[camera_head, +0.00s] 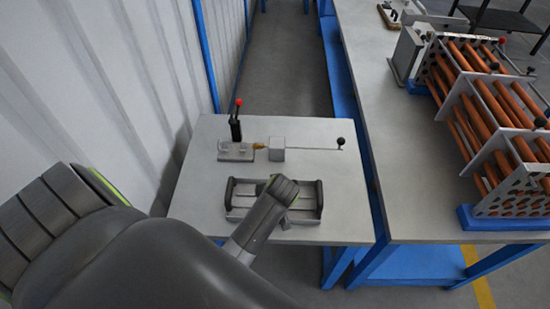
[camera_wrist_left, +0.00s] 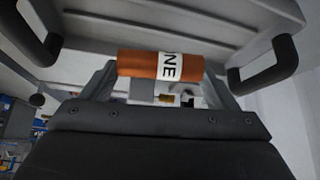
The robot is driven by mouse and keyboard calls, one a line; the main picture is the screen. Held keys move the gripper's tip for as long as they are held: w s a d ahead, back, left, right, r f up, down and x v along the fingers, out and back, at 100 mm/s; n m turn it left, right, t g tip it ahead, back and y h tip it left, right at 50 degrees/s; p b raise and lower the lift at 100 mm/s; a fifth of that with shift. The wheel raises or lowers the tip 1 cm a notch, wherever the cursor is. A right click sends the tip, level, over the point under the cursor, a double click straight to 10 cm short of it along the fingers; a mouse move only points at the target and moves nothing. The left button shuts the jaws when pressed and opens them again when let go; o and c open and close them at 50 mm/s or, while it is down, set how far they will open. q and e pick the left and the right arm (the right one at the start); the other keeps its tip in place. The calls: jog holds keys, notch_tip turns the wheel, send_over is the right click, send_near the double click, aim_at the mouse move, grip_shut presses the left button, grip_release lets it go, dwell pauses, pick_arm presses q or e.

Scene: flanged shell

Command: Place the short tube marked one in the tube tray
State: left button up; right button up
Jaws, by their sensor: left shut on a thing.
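The short tube (camera_wrist_left: 150,66) is orange with a white band; the letters "NE" show on the band in the left wrist view. My left gripper (camera_wrist_left: 162,82) is shut on the tube, which lies crosswise between its fingers. The grey tube tray (camera_wrist_left: 150,28) with black handles fills the upper part of that view, close to the tube. In the head view the tube tray (camera_head: 240,203) sits on the small table, and my left wrist covers its middle. The tube is hidden there. I cannot tell whether tube and tray touch. My right gripper is not in view.
Behind the tray on the small table (camera_head: 195,185) stands a clamp fixture (camera_head: 236,150) with a red-knobbed lever, a grey block (camera_head: 277,149) and a rod. A rack (camera_head: 500,130) of long orange tubes stands on the right bench (camera_head: 405,190). A corrugated wall is at left.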

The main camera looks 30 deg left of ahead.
pick_arm(q)
jog(key=shift+a+f, duration=0.15)
jog(key=shift+f, duration=0.65)
notch_tip(320, 180, down, 3)
jog(key=shift+r, duration=0.1)
jog(key=shift+f, duration=0.5)
jog(key=shift+c, duration=0.6)
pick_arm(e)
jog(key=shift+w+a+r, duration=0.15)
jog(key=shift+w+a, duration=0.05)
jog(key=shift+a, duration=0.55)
pick_arm(q)
jog(key=shift+f, duration=0.1)
jog(key=o, duration=1.2)
jog(key=shift+o, duration=0.2)
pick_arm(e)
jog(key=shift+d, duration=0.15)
